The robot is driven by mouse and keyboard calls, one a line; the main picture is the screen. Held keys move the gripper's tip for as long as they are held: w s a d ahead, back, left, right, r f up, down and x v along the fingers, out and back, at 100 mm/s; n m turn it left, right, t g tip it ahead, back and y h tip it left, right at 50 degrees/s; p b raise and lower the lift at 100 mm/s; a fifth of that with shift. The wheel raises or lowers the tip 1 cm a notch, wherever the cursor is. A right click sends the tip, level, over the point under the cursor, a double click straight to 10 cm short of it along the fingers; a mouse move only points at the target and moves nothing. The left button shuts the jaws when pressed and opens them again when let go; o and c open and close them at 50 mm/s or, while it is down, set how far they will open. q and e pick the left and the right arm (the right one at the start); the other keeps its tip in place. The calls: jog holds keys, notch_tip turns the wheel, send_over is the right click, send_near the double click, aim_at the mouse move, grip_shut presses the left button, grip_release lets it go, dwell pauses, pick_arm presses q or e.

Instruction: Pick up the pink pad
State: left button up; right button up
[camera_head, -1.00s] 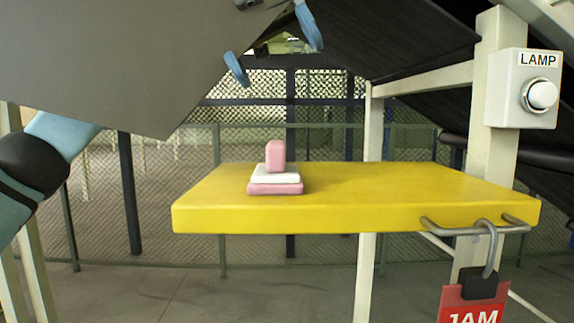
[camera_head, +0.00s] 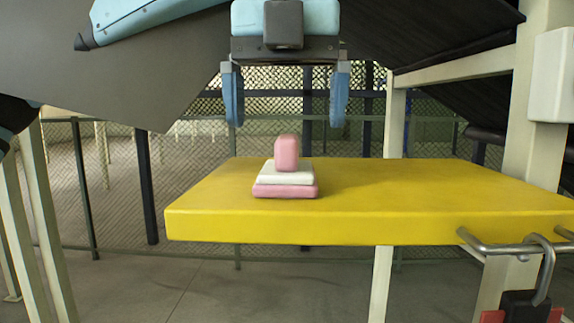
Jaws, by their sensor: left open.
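A small stack stands on the left part of the yellow table (camera_head: 420,195). At its bottom is a flat pink pad (camera_head: 285,191), with a white pad (camera_head: 285,173) on it and a smaller pink block (camera_head: 287,152) upright on top. My left gripper (camera_head: 284,122) is above the stack, pointing down. Its two blue fingers are wide apart, with nothing between them, and the fingertips are higher than the top pink block. My right gripper is not in view.
A cream post (camera_head: 530,130) with a pale box (camera_head: 553,75) rises at the right. A large grey panel (camera_head: 150,75) hangs at the upper left. The table right of the stack is bare.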

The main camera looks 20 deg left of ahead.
aim_at(287, 136)
pick_arm(q)
jog(key=shift+f+p, duration=0.3)
jog(key=shift+f, duration=0.2)
jog(key=f, duration=0.1)
jog(key=f+p, duration=0.1)
jog(key=f, duration=0.1)
jog(key=shift+w+f, duration=0.25)
jog(key=shift+f, duration=0.6)
jog(key=shift+s, duration=0.1)
jog(key=c, duration=1)
